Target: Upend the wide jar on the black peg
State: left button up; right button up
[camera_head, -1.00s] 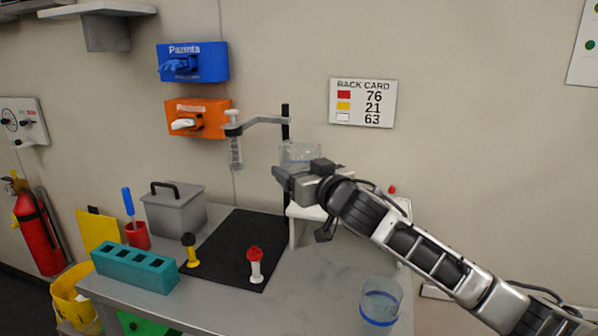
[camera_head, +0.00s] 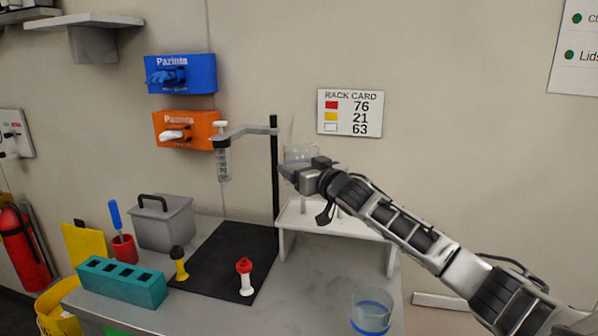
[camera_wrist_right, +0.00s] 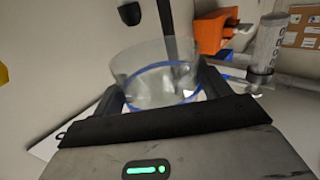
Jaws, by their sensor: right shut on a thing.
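My right gripper (camera_head: 290,172) is shut on a clear wide jar (camera_head: 302,151), held in the air just right of the black post (camera_head: 275,165) and above the white rack. In the right wrist view the jar (camera_wrist_right: 150,72) sits between the fingers, with a blue band around it. Which way its mouth faces is unclear. That view also shows a dark upright bar (camera_wrist_right: 166,20) behind the jar and a dark knob (camera_wrist_right: 130,12); I cannot tell whether either is the black peg. My left gripper is not in view.
A clear jar with a blue band (camera_head: 371,315) stands at the table's front right. The white rack (camera_head: 340,222) is under my gripper. A clamp arm (camera_head: 250,131) holds a tube (camera_head: 223,165).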

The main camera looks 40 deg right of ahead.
aim_at(304, 199)
jog(key=f+b, duration=0.1)
jog(key=f, duration=0.1)
jog(key=f+b, duration=0.2)
jog(key=f, duration=0.1)
jog(key=d+f+b, duration=0.1)
jog(key=f, duration=0.1)
jog(key=shift+w+f, duration=0.15)
jog(key=shift+w, duration=0.2)
jog(key=shift+f+b, duration=0.55)
jog(key=shift+f, duration=0.05)
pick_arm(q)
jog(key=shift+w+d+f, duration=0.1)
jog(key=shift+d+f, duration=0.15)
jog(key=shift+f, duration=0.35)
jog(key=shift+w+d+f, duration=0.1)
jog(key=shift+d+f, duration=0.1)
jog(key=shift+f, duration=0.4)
pick_arm(e)
jog(key=shift+f, duration=0.3)
jog(key=o, duration=0.8)
jog(key=shift+c, duration=0.2)
jog(key=o, duration=0.4)
jog(key=shift+a+r, duration=0.1)
jog(key=shift+r, duration=0.05)
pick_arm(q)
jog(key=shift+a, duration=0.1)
